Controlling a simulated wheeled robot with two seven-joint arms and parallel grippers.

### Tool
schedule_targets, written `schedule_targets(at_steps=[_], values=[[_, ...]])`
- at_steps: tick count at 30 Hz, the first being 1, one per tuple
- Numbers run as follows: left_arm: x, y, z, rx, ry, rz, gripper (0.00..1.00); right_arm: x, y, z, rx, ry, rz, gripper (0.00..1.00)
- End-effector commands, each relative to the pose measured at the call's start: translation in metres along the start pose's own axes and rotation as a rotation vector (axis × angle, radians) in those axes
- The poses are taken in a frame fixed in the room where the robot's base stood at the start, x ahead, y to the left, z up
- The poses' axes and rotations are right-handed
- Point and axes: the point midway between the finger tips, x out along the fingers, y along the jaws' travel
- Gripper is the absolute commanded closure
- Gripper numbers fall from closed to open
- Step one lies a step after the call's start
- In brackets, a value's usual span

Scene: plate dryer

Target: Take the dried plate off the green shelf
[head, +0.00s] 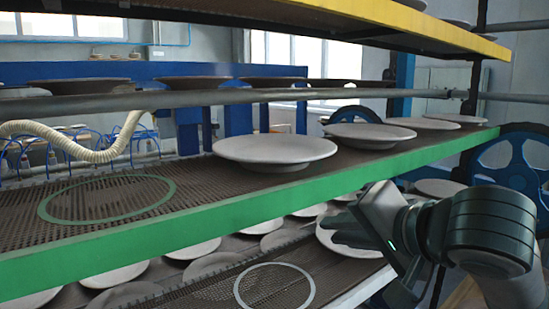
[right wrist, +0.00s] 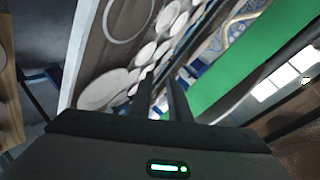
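The green-edged shelf (head: 200,214) crosses the head view, with a dark mesh surface. Several pale round plates stand on it in a row; the nearest and largest plate (head: 275,149) is left of the others, then a second plate (head: 370,132) and more behind. My right gripper (head: 340,230) is below the green edge at the right, apart from the shelf plates, its fingers near a plate on the lower level. In the right wrist view its two fingers (right wrist: 163,98) stand apart with nothing between them; the green edge (right wrist: 237,75) is to their right. My left gripper is not in view.
A green ring (head: 108,199) marks a bare spot on the green shelf, left of the plates. A lower white-edged shelf (head: 362,290) holds several plates and a white ring (head: 274,290). A yellow-edged shelf (head: 400,20) hangs above. Blue wheels stand at the right.

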Motion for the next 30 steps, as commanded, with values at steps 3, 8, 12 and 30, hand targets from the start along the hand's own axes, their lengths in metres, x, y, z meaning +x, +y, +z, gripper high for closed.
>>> schedule_targets(at_steps=[3,8,12,30], values=[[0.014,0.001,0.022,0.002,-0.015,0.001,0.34,-0.026,-0.024,-0.015,0.041,0.045,-0.015,0.83],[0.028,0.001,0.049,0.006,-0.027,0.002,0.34,-0.06,-0.05,-0.03,0.111,0.101,-0.029,0.83],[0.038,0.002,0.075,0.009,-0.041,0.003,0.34,-0.092,-0.069,-0.042,0.176,0.155,-0.046,0.83],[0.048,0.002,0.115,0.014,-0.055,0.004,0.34,-0.146,-0.092,-0.057,0.305,0.248,-0.079,0.83]])
